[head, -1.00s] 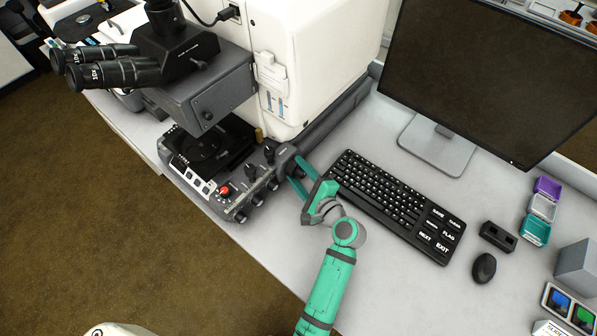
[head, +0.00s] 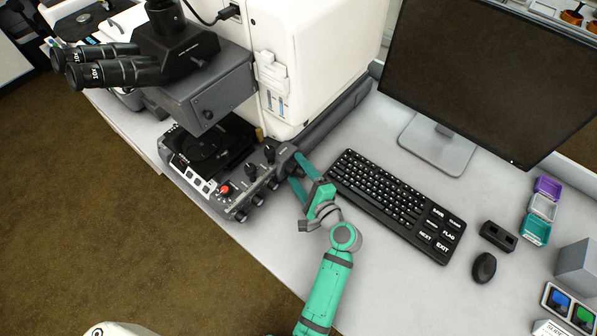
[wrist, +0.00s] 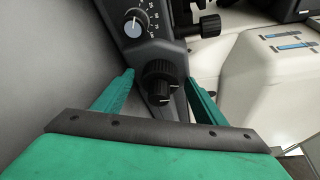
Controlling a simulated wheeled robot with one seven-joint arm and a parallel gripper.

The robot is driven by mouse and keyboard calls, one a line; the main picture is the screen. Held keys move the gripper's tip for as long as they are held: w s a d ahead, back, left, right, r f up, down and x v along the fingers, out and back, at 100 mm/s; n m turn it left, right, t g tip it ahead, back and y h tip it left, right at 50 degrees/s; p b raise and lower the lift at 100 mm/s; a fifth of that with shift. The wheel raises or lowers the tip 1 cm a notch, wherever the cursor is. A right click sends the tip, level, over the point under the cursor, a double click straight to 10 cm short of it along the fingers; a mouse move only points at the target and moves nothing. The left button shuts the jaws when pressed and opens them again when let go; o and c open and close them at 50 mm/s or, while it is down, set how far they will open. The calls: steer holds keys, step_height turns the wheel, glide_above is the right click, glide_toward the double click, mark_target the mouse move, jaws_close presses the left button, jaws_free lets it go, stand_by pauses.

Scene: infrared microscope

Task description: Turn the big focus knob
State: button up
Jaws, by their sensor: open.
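A black stepped knob (wrist: 160,82), with a wide ribbed ring and a smaller cap in front, stands out from the microscope's dark side panel; I take it for the big focus knob. In the wrist view my gripper (wrist: 161,88) is open, with one green finger on each side of the knob. Gaps show between fingers and knob, and nothing is held. In the head view my gripper (head: 298,171) is at the right end of the microscope base (head: 232,212), and the knob is mostly hidden there.
A keyboard (head: 385,195) lies close to the right of my gripper. Desk space in front of the keyboard is clear.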

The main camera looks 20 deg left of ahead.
steer(key=v, duration=1)
steer(key=shift+s+d+r, duration=0.1)
steer(key=shift+s+d, duration=0.15)
steer(key=shift+s, duration=0.05)
steer(key=shift+w, duration=0.1)
